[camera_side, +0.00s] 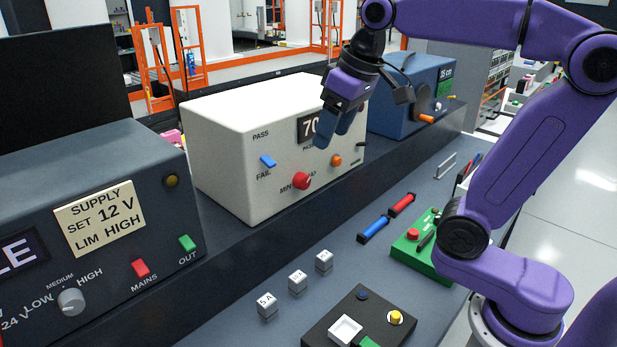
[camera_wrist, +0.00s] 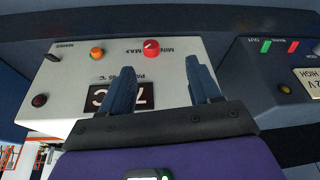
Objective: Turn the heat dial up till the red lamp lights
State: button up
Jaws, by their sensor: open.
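The white heater box (camera_side: 235,120) stands on the raised ledge. Its red dial (camera_side: 302,181) is low on the front, between MIN and MAX; it also shows in the wrist view (camera_wrist: 151,48), upside down. The display (camera_side: 308,126) begins with 7; the rest is partly covered. My gripper (camera_side: 338,140) is open and empty, in front of the display and above the dial, apart from it. Its fingers show in the wrist view (camera_wrist: 159,66).
The box also carries an orange knob (camera_side: 336,160) and a blue switch (camera_side: 267,161). A dark supply unit (camera_side: 100,180) stands left, a blue unit (camera_side: 405,105) right. Small cubes (camera_side: 297,281), a green board (camera_side: 412,250) and a black panel (camera_side: 335,310) lie in front.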

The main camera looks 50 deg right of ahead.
aim_at(306, 182)
jog(key=shift+m+t, duration=0.3)
jog(key=shift+m, duration=0.5)
jog(key=x, duration=0.5)
jog(key=d+x, duration=0.1)
jog(key=x, duration=0.4)
jog(key=w+x, duration=0.1)
jog(key=x, duration=0.4)
jog(key=shift+w+d+r, duration=0.1)
jog(key=shift+d+r, duration=0.15)
jog(key=shift+d, duration=0.15)
jog(key=c, duration=1)
jog(key=shift+c, duration=0.2)
jog(key=shift+d, duration=0.1)
jog(key=shift+d+y, duration=0.1)
jog(key=shift+y, duration=0.8)
jog(key=shift+m, duration=0.3)
